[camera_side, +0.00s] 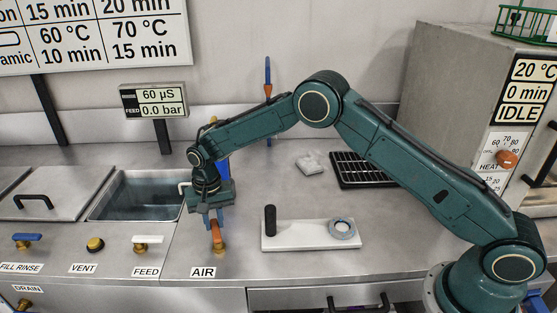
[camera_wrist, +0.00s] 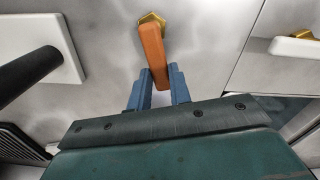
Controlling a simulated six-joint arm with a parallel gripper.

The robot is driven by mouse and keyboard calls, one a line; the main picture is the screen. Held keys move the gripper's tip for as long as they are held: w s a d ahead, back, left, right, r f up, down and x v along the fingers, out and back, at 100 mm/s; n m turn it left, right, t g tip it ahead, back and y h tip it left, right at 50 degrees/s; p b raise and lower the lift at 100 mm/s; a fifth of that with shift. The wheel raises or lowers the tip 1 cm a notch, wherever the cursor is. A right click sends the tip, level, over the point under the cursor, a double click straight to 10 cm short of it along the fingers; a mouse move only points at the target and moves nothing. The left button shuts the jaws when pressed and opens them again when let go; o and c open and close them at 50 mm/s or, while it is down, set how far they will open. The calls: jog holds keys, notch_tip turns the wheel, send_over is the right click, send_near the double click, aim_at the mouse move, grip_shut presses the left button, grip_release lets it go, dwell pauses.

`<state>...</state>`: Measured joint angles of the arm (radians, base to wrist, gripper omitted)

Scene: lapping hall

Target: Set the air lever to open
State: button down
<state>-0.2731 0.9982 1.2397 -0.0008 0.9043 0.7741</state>
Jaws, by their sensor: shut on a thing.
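The air lever (camera_side: 216,232) has an orange handle on a brass fitting and stands just above the AIR label (camera_side: 203,272). In the wrist view the orange air lever (camera_wrist: 152,50) runs from its brass nut down between my fingers. My gripper (camera_side: 217,218) is over the lever from above. In the wrist view the blue fingers of my gripper (camera_wrist: 158,85) are shut on the free end of the handle. My gripper hides part of the lever in the side view.
The feed lever (camera_side: 147,241), yellow vent knob (camera_side: 95,243) and blue fill rinse lever (camera_side: 27,238) are to the left. A white base with a black post (camera_side: 270,220) and a ring (camera_side: 342,229) lies to the right. An open basin (camera_side: 135,195) is behind. The display (camera_side: 158,103) reads 0.0 bar.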

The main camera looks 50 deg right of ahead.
jog(key=shift+s+d+m, duration=0.15)
jog(key=shift+d+m, duration=0.15)
jog(key=shift+m, duration=0.5)
jog(key=shift+s+d+m, duration=0.15)
jog(key=shift+d+m, duration=0.1)
jog(key=shift+m, duration=0.55)
jog(key=c, duration=1.3)
grip_release()
jog(key=shift+s, duration=0.1)
jog(key=shift+r, duration=0.15)
notch_tip(320, 180, up, 14)
jog(key=shift+f, duration=0.2)
jog(key=shift+r, duration=0.1)
